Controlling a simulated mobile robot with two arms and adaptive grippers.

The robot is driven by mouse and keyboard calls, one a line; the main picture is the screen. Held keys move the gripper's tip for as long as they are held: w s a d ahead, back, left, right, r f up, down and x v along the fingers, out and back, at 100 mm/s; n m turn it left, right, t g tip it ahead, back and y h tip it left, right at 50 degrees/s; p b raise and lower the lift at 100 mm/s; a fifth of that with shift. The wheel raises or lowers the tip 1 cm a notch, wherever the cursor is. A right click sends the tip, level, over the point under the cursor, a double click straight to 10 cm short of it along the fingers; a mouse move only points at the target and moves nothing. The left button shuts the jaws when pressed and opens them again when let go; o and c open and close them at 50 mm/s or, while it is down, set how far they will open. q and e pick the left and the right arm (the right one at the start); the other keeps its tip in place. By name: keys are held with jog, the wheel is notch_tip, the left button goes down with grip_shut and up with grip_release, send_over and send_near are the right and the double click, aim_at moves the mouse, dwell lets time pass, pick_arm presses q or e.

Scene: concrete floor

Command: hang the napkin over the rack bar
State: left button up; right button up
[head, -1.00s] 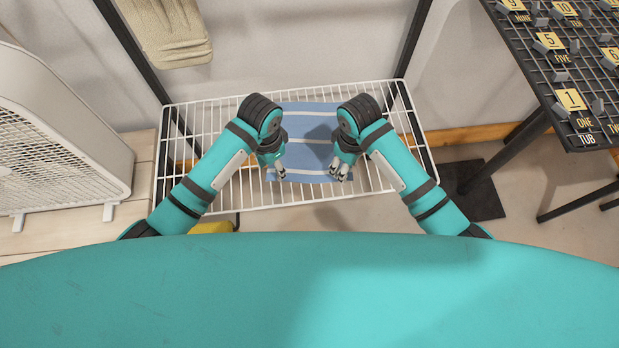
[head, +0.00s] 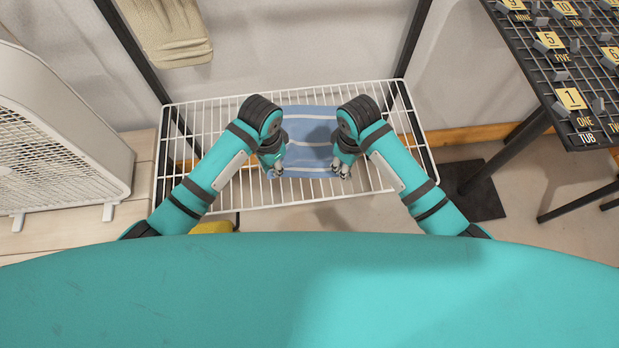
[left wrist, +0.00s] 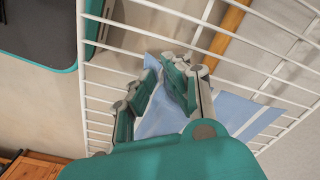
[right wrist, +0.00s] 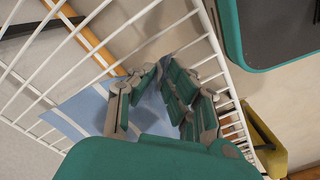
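The blue napkin (head: 308,157) with pale stripes lies over the white wire rack (head: 165,150), between my two grippers. It also shows in the left wrist view (left wrist: 232,112) and the right wrist view (right wrist: 88,108). My left gripper (head: 276,172) is at its near left corner, and my right gripper (head: 341,170) is at its near right corner. Blue cloth shows between the fingers in both wrist views, and both grippers look shut on it. The exact pinch points are partly hidden by the fingers. I cannot tell which bar of the rack is the task's bar.
Black upright posts (head: 410,45) stand behind the rack. A black grid board (head: 590,75) with number tags is at the right. A yellow object (head: 212,227) sits below the rack.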

pick_arm(q)
jog(key=shift+a+f, duration=0.1)
jog(key=shift+f, duration=0.05)
grip_shut()
pick_arm(e)
jog(key=shift+s+d+f, duration=0.1)
jog(key=shift+f, duration=0.1)
grip_shut()
pick_arm(q)
jog(key=shift+s, duration=0.1)
jog(key=shift+a, duration=0.1)
pick_arm(e)
jog(key=shift+d, duration=0.1)
